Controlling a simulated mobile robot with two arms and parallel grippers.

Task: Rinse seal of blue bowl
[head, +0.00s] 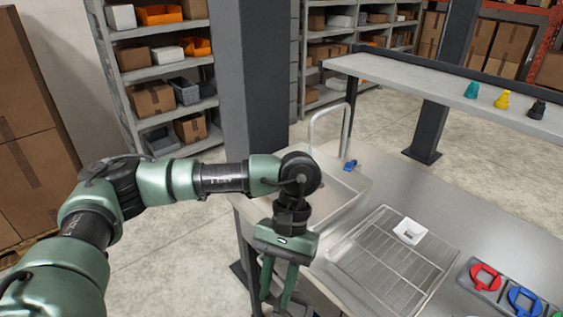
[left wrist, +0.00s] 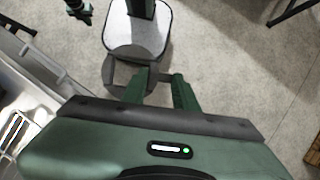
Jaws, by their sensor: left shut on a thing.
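My left gripper (head: 277,290) points down in front of the sink (head: 340,200), left of the wire rack. Its fingers also show in the left wrist view (left wrist: 165,92). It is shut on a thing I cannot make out. A blue ring-shaped piece (head: 525,301) lies in a grey holder at the lower right, beside a red one (head: 485,276). I cannot tell whether the blue piece is the bowl or its seal. A tall tap (head: 330,112) arches over the sink, with a small blue part (head: 350,165) near its foot. A dark green part, perhaps my right gripper (left wrist: 78,10), shows small at top left.
A small white square dish (head: 409,231) sits on the wire rack (head: 375,268) on the steel counter (head: 475,210). A raised shelf (head: 420,82) behind holds teal (head: 472,90), yellow (head: 502,99) and black (head: 537,109) pieces.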

